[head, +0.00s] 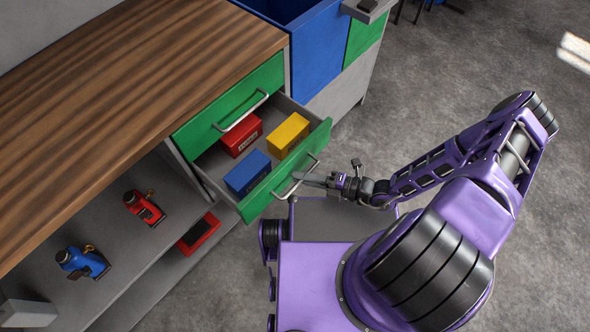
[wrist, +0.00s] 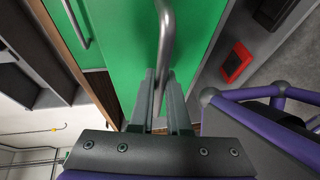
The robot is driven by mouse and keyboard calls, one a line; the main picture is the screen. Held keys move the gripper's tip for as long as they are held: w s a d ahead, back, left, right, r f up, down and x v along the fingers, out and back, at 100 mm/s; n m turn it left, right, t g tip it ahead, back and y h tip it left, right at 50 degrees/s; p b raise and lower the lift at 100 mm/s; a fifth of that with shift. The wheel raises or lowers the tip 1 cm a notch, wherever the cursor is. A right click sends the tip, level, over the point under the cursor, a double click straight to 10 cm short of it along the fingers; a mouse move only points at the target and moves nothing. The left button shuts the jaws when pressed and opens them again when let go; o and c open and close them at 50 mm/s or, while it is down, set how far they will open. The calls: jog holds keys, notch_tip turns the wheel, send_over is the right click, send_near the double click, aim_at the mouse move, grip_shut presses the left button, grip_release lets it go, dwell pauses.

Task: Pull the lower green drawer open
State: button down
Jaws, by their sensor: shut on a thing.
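The lower green drawer (head: 257,201) is pulled out from the workbench in the head view. Its green front also fills the upper middle of the wrist view (wrist: 120,50). A red box (head: 240,135), a blue box (head: 248,172) and a yellow box (head: 288,134) lie inside it. My gripper (head: 303,179) is at the metal bar handle (head: 297,181) on the drawer front. In the wrist view my gripper (wrist: 160,88) is shut on that handle (wrist: 167,35), one finger on each side of the bar.
The upper green drawer (head: 232,108) is shut beneath the wooden top (head: 120,110). Shelves at left hold a red tool (head: 144,208), a blue tool (head: 82,262) and a red tray (head: 198,233). A blue bin (head: 312,60) stands behind. Grey floor (head: 440,70) is clear at right.

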jog(key=shift+d, duration=0.1)
jog(key=c, duration=0.9)
grip_release()
jog(key=v, duration=1.7)
jog(key=shift+d, duration=0.2)
